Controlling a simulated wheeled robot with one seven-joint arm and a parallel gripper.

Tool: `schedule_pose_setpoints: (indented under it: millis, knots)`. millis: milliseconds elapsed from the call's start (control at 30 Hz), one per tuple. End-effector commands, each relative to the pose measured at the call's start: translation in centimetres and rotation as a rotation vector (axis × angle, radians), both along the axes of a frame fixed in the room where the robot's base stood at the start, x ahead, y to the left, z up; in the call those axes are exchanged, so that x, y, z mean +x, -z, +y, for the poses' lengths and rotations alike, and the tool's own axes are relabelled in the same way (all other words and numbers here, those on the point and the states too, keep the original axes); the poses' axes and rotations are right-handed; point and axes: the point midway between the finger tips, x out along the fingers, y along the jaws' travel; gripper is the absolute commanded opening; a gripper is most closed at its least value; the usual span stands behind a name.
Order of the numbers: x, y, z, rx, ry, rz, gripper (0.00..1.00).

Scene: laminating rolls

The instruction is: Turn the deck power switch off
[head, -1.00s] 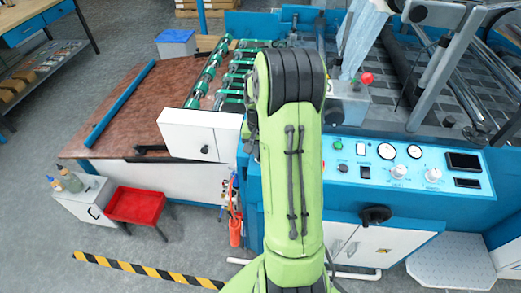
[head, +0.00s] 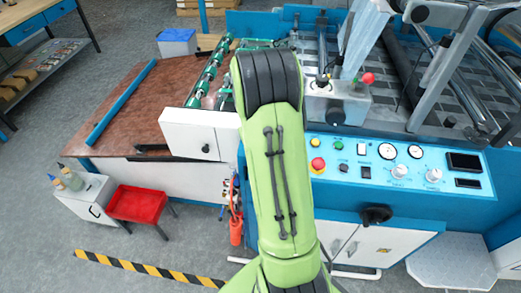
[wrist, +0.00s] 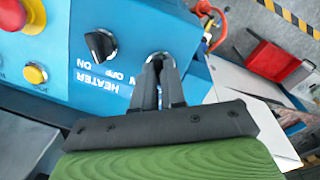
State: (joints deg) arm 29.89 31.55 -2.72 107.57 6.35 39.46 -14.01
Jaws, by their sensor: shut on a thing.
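In the wrist view my gripper (wrist: 161,68) is shut at a switch on the blue and white control panel (wrist: 140,25). A silver ring shows around the fingertips. The switch's knob, taken as the deck power switch, is hidden between the fingers, so its setting cannot be read. Beside it, a black rotary knob (wrist: 101,43) stands above an upside-down label reading HEATER, with OFF and ON markings near it. In the head view my arm covers the gripper and the panel's left end.
Gauges and dials lie further right. A red tray (head: 137,205) and orange hanging tools (head: 236,230) are left of the machine.

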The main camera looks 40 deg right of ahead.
Motion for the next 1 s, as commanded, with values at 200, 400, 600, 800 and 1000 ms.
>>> schedule_pose_setpoints:
  millis: [200,400,600,800,1000]
  knots:
    - [-0.4,0.5,0.3,0.012,-0.005,0.018,0.00]
    - [-0.4,0.5,0.3,0.012,-0.005,0.017,0.23]
    - [-0.3,0.5,0.4,0.013,-0.006,0.016,0.36]
    - [-0.2,0.3,0.2,0.007,-0.004,0.010,0.36]
    - [0.1,-2.3,0.3,0.003,-0.004,0.004,0.36]
